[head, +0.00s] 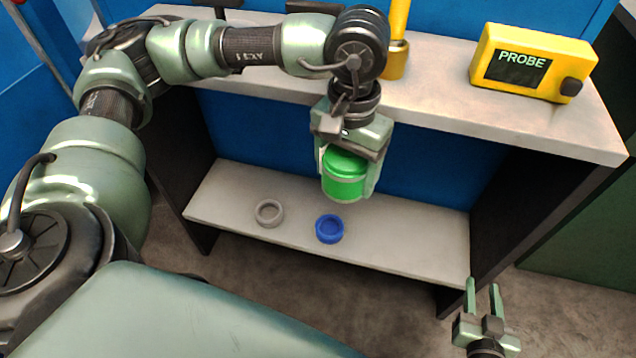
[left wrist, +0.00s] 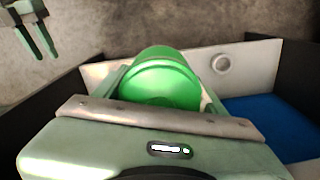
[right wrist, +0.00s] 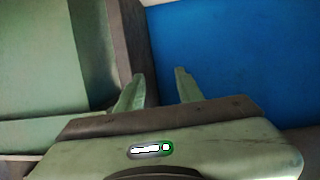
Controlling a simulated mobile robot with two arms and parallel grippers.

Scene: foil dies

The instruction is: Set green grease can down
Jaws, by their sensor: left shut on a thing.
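The green grease can (head: 343,178) is held upright between the fingers of my left gripper (head: 346,180), which is shut on it. In the head view it hangs above the lower shelf (head: 400,246), in front of the bench's blue back panel. In the left wrist view the can (left wrist: 160,84) fills the space between the fingers and hides part of the shelf behind it. My right gripper (head: 483,298) is at the lower right of the head view, away from the bench; its fingers stand apart with nothing between them, as the right wrist view (right wrist: 158,88) also shows.
On the lower shelf lie a grey ring (head: 269,222) and, to its right, a blue ring (head: 329,239). The upper shelf (head: 440,92) holds a yellow PROBE box (head: 532,62) and a yellow upright item (head: 397,55). Dark side panels bound the lower shelf; its right part is clear.

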